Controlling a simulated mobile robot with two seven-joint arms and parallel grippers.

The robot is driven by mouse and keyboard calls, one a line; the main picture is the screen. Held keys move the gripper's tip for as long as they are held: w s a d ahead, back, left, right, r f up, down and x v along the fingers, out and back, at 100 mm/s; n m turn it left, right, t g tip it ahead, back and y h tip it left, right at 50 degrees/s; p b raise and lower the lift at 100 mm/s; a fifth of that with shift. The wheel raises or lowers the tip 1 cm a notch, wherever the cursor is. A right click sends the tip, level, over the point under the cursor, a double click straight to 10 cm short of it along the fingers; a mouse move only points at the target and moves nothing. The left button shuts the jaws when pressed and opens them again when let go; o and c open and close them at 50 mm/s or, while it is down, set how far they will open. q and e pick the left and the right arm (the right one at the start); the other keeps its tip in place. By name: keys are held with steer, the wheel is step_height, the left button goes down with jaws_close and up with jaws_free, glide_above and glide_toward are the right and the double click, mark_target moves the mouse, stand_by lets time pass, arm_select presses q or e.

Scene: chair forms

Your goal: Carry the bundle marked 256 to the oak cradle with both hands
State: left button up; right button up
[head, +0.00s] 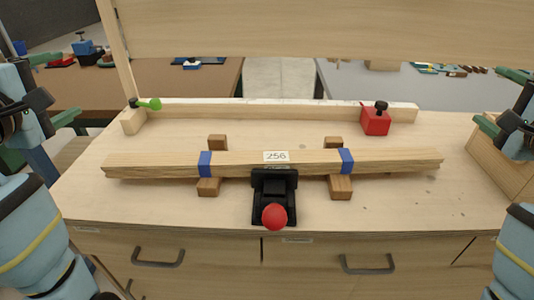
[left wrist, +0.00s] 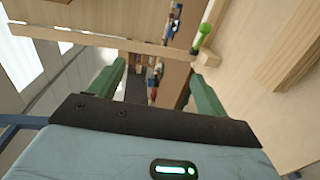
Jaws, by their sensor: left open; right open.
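The bundle marked 256 (head: 234,163) is a long stack of pale wooden strips with two blue bands and a white label. It lies level across two brown wooden blocks (head: 208,187) (head: 341,187) on the bench. I cannot tell which thing is the oak cradle. My left gripper (head: 70,85) is open and empty, left of the bundle and apart from it. It also shows in the left wrist view (left wrist: 158,70), with no bundle between its fingers. My right gripper (head: 487,95) is open and empty, right of the bundle.
A black clamp with a red knob (head: 274,216) stands at the bundle's front middle. Behind is a rail (head: 250,112) with a red block (head: 375,122) and a green knob (head: 150,104). A wooden box (head: 500,165) stands at the right. The bench's front left is clear.

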arm_select(q)
steer(key=s+r+p, duration=0.4)
steer(key=r+p, duration=0.3)
steer(key=r, duration=0.4)
arm_select(e)
step_height(320, 180, up, 13)
steer(key=s+t, duration=0.1)
steer(key=shift+s+f, duration=0.15)
steer(key=shift+s, duration=0.15)
steer(key=o, duration=0.4)
steer(key=s, duration=1.2)
steer(key=shift+f, duration=0.35)
arm_select(q)
steer(key=shift+s, duration=0.1)
